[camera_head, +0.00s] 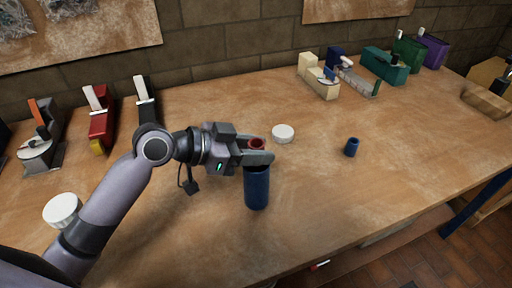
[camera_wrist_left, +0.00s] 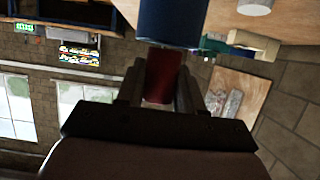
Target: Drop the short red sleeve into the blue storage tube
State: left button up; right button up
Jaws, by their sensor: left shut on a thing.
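My left gripper (camera_head: 258,150) is shut on the short red sleeve (camera_head: 257,143), which shows as a small red ring between the fingers. The blue storage tube (camera_head: 257,188) stands upright on the table directly below the fingers in the head view; the gripper hides its top opening. In the left wrist view the red sleeve (camera_wrist_left: 162,75) sits between the two fingers (camera_wrist_left: 160,88), with its far end against or overlapping the blue tube (camera_wrist_left: 172,22). I cannot tell whether the sleeve's end is inside the tube. My right gripper is not in view.
A small blue sleeve (camera_head: 352,147) stands to the right on the wooden table (camera_head: 330,200). A white round lid (camera_head: 283,133) lies behind the gripper, another (camera_head: 62,210) at left. Several colored tool-like items line the back. The front right of the table is clear.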

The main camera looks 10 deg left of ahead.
pick_arm(q)
jog(key=o, duration=1.1)
jog(key=b+v, duration=0.1)
jog(key=v, duration=0.6)
